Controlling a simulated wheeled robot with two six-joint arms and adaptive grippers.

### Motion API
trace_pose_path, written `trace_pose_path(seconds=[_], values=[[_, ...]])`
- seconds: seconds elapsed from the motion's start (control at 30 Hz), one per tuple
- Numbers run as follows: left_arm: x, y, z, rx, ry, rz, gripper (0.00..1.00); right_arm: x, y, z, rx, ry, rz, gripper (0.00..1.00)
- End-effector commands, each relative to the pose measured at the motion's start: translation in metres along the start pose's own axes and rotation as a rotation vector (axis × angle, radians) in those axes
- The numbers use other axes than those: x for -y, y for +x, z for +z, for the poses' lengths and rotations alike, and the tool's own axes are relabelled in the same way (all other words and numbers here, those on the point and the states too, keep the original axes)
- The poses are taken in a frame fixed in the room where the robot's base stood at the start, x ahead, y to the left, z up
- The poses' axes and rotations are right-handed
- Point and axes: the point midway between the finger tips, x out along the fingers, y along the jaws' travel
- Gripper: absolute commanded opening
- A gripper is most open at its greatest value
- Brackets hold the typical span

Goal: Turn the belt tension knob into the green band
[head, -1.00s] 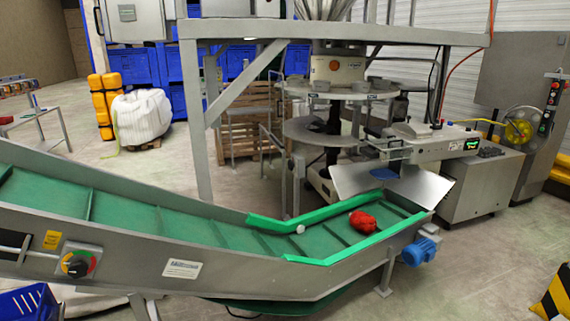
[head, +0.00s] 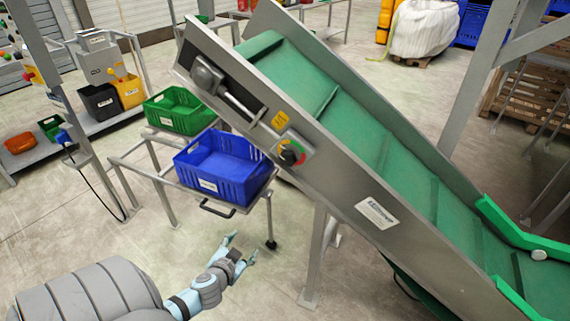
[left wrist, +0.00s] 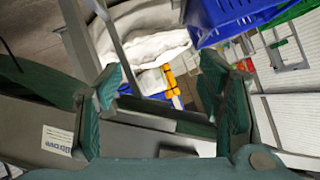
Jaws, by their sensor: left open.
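The belt tension knob (head: 290,155) is a black dial on a round plate with coloured bands on the conveyor's grey side wall, in the head view. The green band (head: 302,145) shows as a small arc at the plate's upper right; the exact pointer direction is too small to tell. My left gripper (head: 243,250) is open and empty, low and left of the knob and apart from it. In the left wrist view its two fingers (left wrist: 165,105) are spread with nothing between them. The knob does not show clearly there. My right gripper is not in view.
The conveyor (head: 330,170) slopes down to the right with a green belt. A blue crate (head: 240,178) and a green crate (head: 170,118) rest on a metal stand left of the knob. A rack (head: 70,125) with bins stands further left. Open floor lies around my gripper.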

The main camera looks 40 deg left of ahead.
Motion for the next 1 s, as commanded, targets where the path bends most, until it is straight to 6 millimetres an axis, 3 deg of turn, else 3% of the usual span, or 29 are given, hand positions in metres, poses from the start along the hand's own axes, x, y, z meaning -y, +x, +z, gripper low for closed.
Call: trace_pose_path(seconds=[0.03, 0.1, 0.2, 0.23, 0.37, 0.7, 0.83, 1.0], values=[[0.011, -0.008, -0.056, -0.15, -0.018, -0.021, 0.62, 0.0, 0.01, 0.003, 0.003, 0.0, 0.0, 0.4], [0.022, -0.033, -0.127, -0.337, -0.062, -0.031, 0.62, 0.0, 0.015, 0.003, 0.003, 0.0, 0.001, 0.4], [0.026, -0.066, -0.187, -0.505, -0.111, -0.019, 0.62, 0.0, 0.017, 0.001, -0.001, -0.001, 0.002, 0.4], [0.027, -0.071, -0.197, -0.532, -0.122, -0.015, 0.62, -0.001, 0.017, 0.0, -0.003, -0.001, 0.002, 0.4], [0.029, -0.069, -0.217, -0.566, -0.136, -0.012, 0.62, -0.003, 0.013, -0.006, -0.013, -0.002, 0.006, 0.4], [0.033, 0.01, -0.269, -0.564, -0.138, -0.01, 0.62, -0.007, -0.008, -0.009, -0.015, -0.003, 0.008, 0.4], [0.033, 0.032, -0.279, -0.563, -0.137, -0.009, 0.62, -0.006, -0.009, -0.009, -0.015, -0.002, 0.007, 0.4], [0.032, 0.043, -0.285, -0.562, -0.135, -0.007, 0.62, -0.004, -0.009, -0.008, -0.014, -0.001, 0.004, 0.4]])
